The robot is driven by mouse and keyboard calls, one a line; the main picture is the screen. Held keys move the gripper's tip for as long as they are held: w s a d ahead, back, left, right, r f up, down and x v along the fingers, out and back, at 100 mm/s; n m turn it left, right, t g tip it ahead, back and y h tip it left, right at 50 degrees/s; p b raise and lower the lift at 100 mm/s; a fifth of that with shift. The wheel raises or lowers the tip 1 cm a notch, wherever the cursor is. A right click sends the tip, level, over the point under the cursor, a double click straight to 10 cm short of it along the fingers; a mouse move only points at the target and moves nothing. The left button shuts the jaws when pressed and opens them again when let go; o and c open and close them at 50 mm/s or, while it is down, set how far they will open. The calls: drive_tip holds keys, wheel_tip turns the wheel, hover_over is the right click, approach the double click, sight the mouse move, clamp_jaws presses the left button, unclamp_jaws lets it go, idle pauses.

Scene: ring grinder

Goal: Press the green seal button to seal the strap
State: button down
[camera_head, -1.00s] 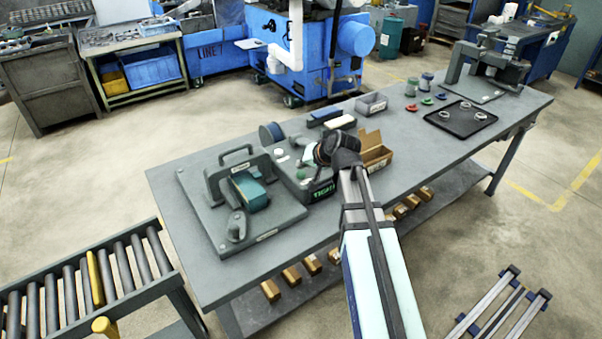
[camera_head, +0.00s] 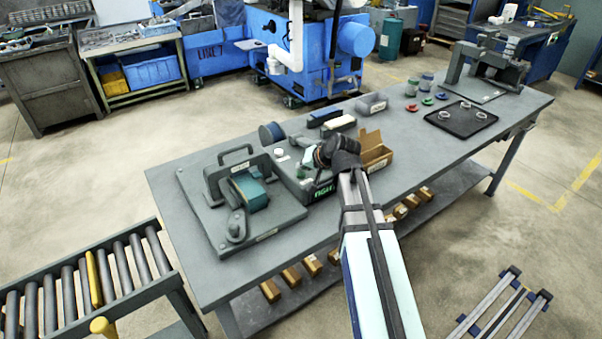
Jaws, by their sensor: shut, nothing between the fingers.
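The grey strapping unit (camera_head: 287,175) with a green lettered label on its front stands at the middle of the workbench. My gripper (camera_head: 307,168) is shut and empty, low over the top of this unit, and its tips are small and hard to make out. A pale round knob (camera_head: 280,153) shows on the unit, left of my gripper. I cannot clearly pick out the green seal button; my gripper and wrist cover part of the unit's top. I cannot tell whether the fingertips touch it. The strap cannot be told apart at this size.
A grey fixture with a handle and a teal block (camera_head: 250,190) stands to the left on the workbench (camera_head: 395,150). An open cardboard box (camera_head: 375,158) is just right of my wrist. A grey bin (camera_head: 371,104) stands behind. A black tray (camera_head: 461,120) with rings lies further right.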

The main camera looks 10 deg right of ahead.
sight(303, 173)
drive_tip(key=shift+f, duration=0.4)
idle(0.3)
drive_tip(key=shift+r, duration=0.15)
idle(0.4)
drive_tip(key=shift+r+p, duration=0.4)
drive_tip(key=shift+r, duration=0.45)
drive_tip(key=shift+r+p, duration=1.6)
drive_tip(key=shift+r, duration=0.9)
